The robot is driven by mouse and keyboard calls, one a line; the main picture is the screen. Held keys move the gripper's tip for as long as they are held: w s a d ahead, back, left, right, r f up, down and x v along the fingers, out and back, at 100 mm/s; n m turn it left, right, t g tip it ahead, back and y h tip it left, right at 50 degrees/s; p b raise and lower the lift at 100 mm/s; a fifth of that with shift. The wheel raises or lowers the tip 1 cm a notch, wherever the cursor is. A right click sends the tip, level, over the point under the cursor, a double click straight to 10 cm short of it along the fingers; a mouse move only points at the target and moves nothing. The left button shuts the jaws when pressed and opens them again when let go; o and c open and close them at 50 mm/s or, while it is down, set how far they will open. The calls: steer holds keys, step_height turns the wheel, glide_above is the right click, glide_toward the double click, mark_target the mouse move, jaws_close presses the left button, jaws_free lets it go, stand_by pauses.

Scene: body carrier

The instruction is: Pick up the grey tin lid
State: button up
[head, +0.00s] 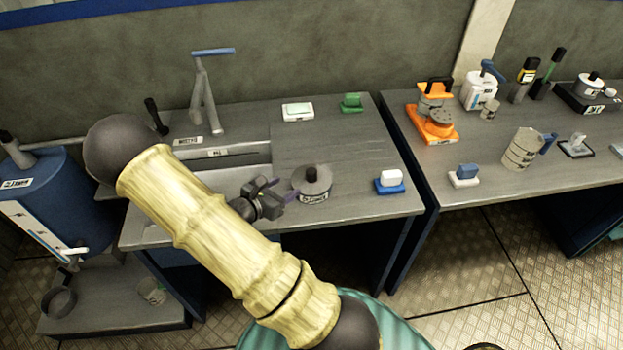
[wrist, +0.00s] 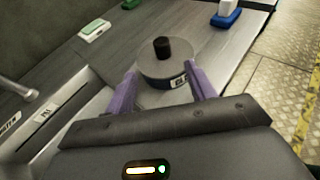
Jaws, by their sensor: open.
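The grey tin lid (head: 313,184) is a round grey disc with a dark upright knob and a white lettered label on its side. It sits on the left workbench near its front edge. In the wrist view the lid (wrist: 152,66) lies just ahead of the fingers. My gripper (head: 280,189) is open and empty, just left of the lid in the head view. In the wrist view its purple fingers (wrist: 160,82) reach toward the lid's near side, one on each side. Whether they touch it I cannot tell.
A blue-and-white block (head: 390,182) stands right of the lid. A white box (head: 298,112) and a green item (head: 351,103) are at the back. A sink-like recess (head: 225,165) with a tap lies left. The bench between them is clear. A second bench holds several tools.

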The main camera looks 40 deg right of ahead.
mark_target(315, 170)
steer(key=p+x, duration=0.2)
steer(key=x, duration=0.8)
steer(key=shift+d+f, duration=0.1)
steer(key=shift+d, duration=0.1)
steer(key=shift+d+p, duration=0.45)
steer(key=p+x, duration=0.1)
steer(key=x, duration=0.3)
steer(key=shift+d+f+p, duration=0.15)
steer(key=shift+p, duration=0.15)
steer(key=c, duration=1)
steer(key=shift+c, duration=0.2)
